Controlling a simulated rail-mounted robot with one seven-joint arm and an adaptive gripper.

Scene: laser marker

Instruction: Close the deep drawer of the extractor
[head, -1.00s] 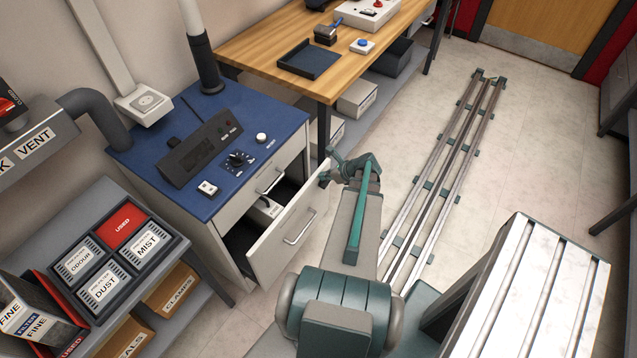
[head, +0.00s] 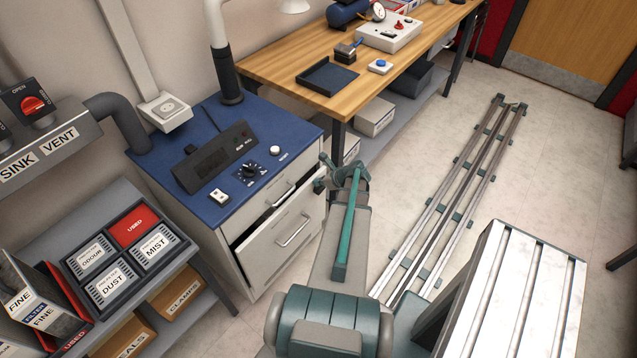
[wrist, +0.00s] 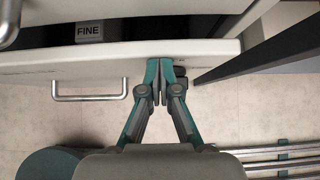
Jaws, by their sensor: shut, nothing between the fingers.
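The extractor (head: 215,150) is a blue-topped grey cabinet at the left of the head view. Its deep drawer (head: 262,246) is the lower one, with a bar handle that also shows in the wrist view (wrist: 90,97). The drawer stands slightly out, with a dark gap along its top edge. My gripper (wrist: 160,62) is shut and empty, its fingertips at the drawer front's upper edge, right of the handle. They look to be touching the front. In the head view my gripper (head: 322,172) is at the drawer's right end, partly hidden by my arm.
A shallow drawer (head: 285,196) sits above, looking shut. A wooden bench (head: 290,60) with boxes below stands behind to the right. A grey shelf with filter boxes (head: 130,246) is at the left. Floor rails (head: 450,190) run along the right.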

